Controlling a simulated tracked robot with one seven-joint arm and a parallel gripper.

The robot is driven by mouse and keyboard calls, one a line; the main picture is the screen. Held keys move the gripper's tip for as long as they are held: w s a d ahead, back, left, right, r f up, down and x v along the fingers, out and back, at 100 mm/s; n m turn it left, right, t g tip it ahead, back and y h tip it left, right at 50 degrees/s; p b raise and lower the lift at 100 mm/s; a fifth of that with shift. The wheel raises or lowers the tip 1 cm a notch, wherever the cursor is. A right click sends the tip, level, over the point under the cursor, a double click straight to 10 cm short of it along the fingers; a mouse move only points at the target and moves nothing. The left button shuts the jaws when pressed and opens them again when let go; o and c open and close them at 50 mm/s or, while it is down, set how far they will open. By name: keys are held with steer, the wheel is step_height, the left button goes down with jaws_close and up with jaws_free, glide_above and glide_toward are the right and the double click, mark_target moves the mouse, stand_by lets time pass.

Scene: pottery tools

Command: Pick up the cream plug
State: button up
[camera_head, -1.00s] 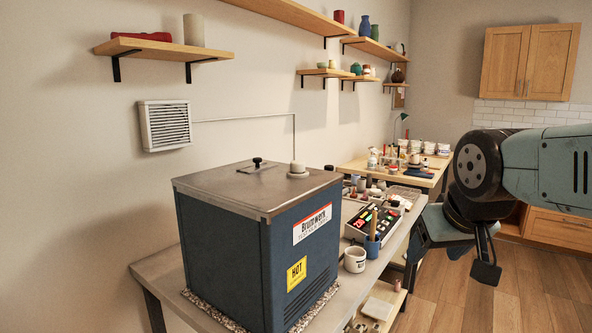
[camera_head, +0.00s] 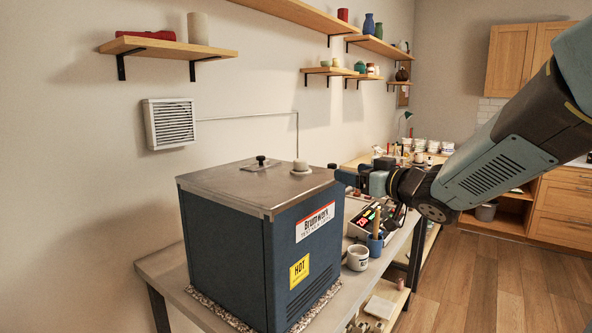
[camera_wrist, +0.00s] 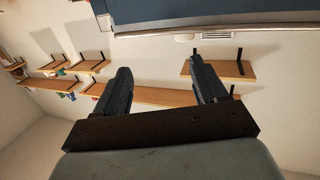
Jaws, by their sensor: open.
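The cream plug (camera_head: 300,167) stands upright on a pale round ring on the kiln lid (camera_head: 232,178), near its back right side in the head view. My gripper (camera_head: 337,175) is just right of the plug, beyond the lid's right edge, pointing left and apart from the plug. In the wrist view my gripper (camera_wrist: 160,70) shows two dark fingers spread wide with nothing between them.
The blue kiln (camera_head: 230,250) stands on a bench. A black knob (camera_head: 261,161) rises from the lid left of the plug. A white mug (camera_head: 357,257) and a blue cup of tools (camera_head: 375,243) stand right of the kiln. Shelves (camera_head: 170,47) line the wall.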

mark_target(306, 163)
steer(key=w+a, duration=0.2)
steer(key=w+a+y, duration=0.1)
steer(key=w+a, duration=0.1)
steer(key=a, duration=0.1)
steer(key=w+a+n+g+y, duration=0.1)
steer(key=w+a, duration=0.1)
steer(key=shift+a+f, duration=0.1)
steer(key=shift+a, duration=0.2)
steer(key=shift+s+a+x, duration=0.1)
steer(key=shift+a+x, duration=0.05)
steer(key=shift+x, duration=1.15)
steer(key=shift+s+a+x, duration=0.15)
steer(key=shift+x, duration=1.15)
steer(key=c, duration=1.1)
steer(key=shift+r, duration=0.25)
steer(key=shift+c, duration=0.2)
